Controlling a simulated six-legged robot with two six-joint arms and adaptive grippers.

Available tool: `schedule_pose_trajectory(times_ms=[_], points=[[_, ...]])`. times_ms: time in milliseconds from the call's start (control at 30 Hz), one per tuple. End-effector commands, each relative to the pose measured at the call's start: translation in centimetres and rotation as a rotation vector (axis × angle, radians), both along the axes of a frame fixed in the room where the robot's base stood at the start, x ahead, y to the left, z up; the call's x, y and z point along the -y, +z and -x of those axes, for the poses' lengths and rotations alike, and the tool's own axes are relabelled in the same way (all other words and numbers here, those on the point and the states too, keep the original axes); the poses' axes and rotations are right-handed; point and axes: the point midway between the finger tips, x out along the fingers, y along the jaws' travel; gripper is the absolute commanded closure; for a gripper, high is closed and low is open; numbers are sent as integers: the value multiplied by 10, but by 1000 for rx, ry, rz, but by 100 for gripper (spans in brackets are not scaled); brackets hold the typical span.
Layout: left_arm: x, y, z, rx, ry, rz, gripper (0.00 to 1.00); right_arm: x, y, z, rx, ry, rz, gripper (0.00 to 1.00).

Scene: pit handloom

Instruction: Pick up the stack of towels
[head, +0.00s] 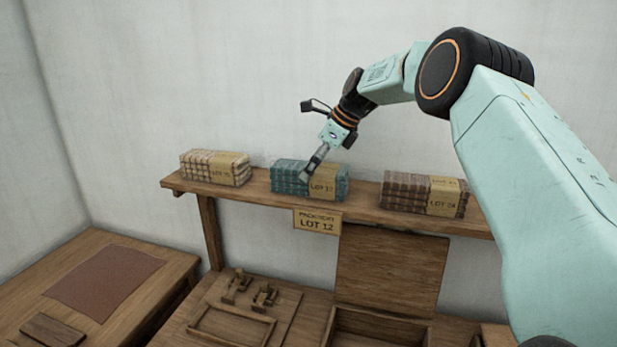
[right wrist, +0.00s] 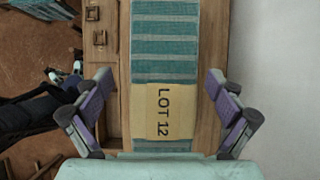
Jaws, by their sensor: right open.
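Three stacks of folded towels lie on a wooden shelf (head: 265,191) against the wall. The middle stack (head: 290,176) is teal with pale stripes and has a paper band reading LOT 12, clear in the right wrist view (right wrist: 165,70). A cream checked stack (head: 205,166) lies to its left and a brown stack (head: 404,190) to its right. My right gripper (head: 308,174) is at the teal stack. In the right wrist view its fingers (right wrist: 165,108) are spread wide, one on each side of the stack, with gaps. My left gripper is not in view.
A tag reading LOT 12 (head: 317,222) hangs from the shelf's front edge. Below are an open wooden box with a raised lid (head: 390,268) and a bench with a tray and small wooden fittings (head: 264,297). A side table (head: 165,267) with a brown mat stands at left.

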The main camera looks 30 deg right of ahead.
Motion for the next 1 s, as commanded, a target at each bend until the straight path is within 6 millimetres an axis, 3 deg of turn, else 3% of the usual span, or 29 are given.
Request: schedule_pose_trajectory(times_ms=[267,567,1000], points=[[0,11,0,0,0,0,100,-14,-31,-18,-2,4,2,6],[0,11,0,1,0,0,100,-16,-35,-23,-1,4,1,6],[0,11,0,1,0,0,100,-16,-35,-22,-2,5,1,43]])
